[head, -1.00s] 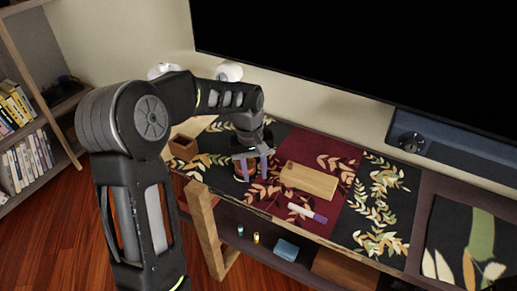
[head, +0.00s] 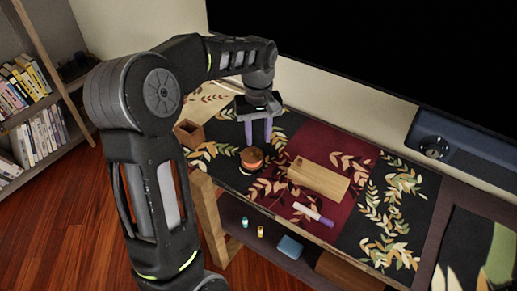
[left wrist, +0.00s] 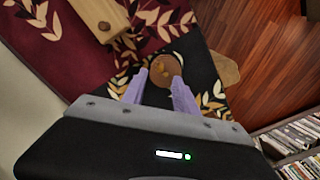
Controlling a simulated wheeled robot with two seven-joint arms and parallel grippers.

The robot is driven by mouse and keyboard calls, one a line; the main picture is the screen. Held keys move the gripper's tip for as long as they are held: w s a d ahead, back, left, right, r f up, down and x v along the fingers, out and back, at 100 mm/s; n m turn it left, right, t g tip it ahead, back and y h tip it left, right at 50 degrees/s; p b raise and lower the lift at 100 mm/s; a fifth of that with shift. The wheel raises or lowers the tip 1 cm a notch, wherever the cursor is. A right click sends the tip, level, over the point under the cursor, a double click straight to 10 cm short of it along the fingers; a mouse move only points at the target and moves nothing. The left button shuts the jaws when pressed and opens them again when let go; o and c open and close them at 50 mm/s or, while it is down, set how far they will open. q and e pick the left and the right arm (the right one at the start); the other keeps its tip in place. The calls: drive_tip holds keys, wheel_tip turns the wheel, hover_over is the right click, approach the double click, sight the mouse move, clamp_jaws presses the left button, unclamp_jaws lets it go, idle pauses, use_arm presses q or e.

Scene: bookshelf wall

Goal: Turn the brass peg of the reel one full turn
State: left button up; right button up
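The reel (head: 251,159), a small round brown and orange spool, stands on the dark leaf-patterned cloth near the table's front edge. In the left wrist view the reel (left wrist: 160,82) shows from above, with a small yellowish spot on top that may be the brass peg (left wrist: 167,72). My left gripper (head: 258,143) is open and empty, its two purple fingers pointing down above and slightly behind the reel. In the left wrist view the fingers (left wrist: 160,78) appear on either side of the reel, apart from each other. My right gripper is out of view.
A wooden board or box (head: 318,178) lies right of the reel, with a white and purple marker (head: 313,214) in front. An open wooden box (head: 189,134) stands at the left. A big dark screen (head: 380,50) rises behind. The lower shelf holds small items.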

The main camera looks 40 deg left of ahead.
sight(258, 151)
use_arm(q)
wheel_tip(258, 151, down, 6)
drive_tip(key=shift+r, duration=0.1)
drive_tip(key=shift+c, duration=0.4)
clamp_jaws()
idle(0.3)
